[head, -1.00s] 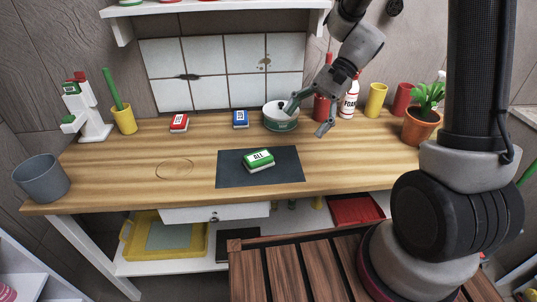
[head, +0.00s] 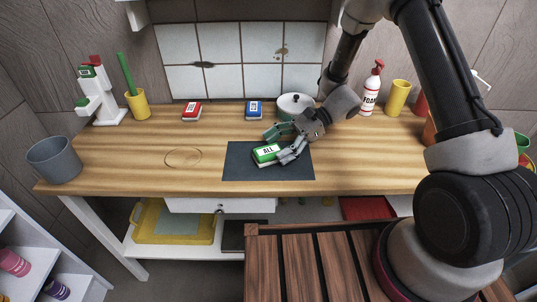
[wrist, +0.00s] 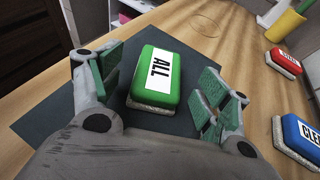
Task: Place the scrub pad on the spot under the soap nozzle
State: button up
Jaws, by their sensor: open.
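A green scrub pad labelled "ALL" (head: 266,153), with a pale underside, lies on the dark mat (head: 240,170). In the wrist view the green pad (wrist: 154,77) is between my fingers, with gaps on both sides. My gripper (head: 282,146) is open around it, low over the mat. A white soap dispenser (head: 97,103) with red and green parts stands at the back left of the counter. I cannot clearly make out its nozzle or a marked spot under it. A thin ring mark (head: 184,157) is on the wood left of the mat.
A red pad (head: 192,111) and a blue pad (head: 254,109) lie at the back. A yellow cup (head: 138,104) is beside the dispenser; a grey bucket (head: 54,160) is at the left edge. The counter left of the mat is mostly clear.

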jog(key=shift+x, duration=0.95)
jog(key=c, duration=1.1)
